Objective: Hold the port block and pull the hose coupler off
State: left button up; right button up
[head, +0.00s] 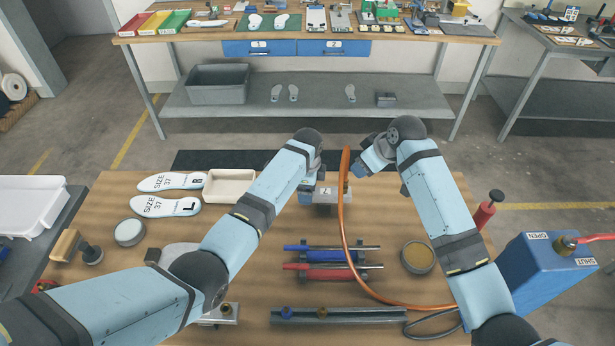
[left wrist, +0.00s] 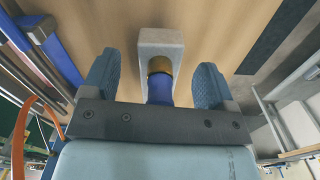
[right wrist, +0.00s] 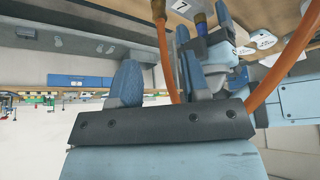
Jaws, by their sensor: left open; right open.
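The grey port block (head: 326,198) stands near the far middle of the bench, partly hidden by my left gripper. In the left wrist view, the block (left wrist: 147,40) has a brass fitting (left wrist: 160,65) with a blue piece (left wrist: 160,92) on it. My left gripper (head: 308,186) is open, its fingers apart on both sides of the blue piece. The orange hose (head: 347,240) rises beside the block and loops down to the right. My right gripper (head: 362,168) is open. In the right wrist view, the hose (right wrist: 165,50) passes between its fingers.
Blue and red bars (head: 332,260) and a grey rail (head: 330,316) lie in front. A round tin (head: 417,257) and a blue box (head: 550,280) are at right. White insoles (head: 172,206) and a tray (head: 230,187) lie at left. Bare wood shows near the front.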

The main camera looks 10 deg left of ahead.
pick_arm(q)
jog(key=shift+f, duration=0.35)
jog(key=c, duration=1.3)
jog(key=shift+c, duration=0.3)
pick_arm(e)
jog(key=shift+o, duration=0.6)
jog(key=a+m, duration=0.1)
jog(key=a+m+g+h, duration=0.1)
jog(key=a+m, duration=0.1)
jog(key=m, duration=0.1)
jog(key=shift+w+a+f+g+h, duration=0.25)
jog(key=shift+w+f+g+h, duration=0.05)
jog(key=shift+w+f+g, duration=0.1)
jog(key=m+h, duration=0.1)
jog(key=m, duration=0.1)
jog(key=m+g+h, duration=0.1)
jog(key=m, duration=0.1)
jog(key=w+m+h, duration=0.1)
jog(key=m, duration=0.1)
jog(key=shift+a+f+m+g, duration=0.25)
jog(key=shift+a+m+g, duration=0.05)
jog(key=shift+a+m, duration=0.1)
jog(key=shift+f, duration=0.1)
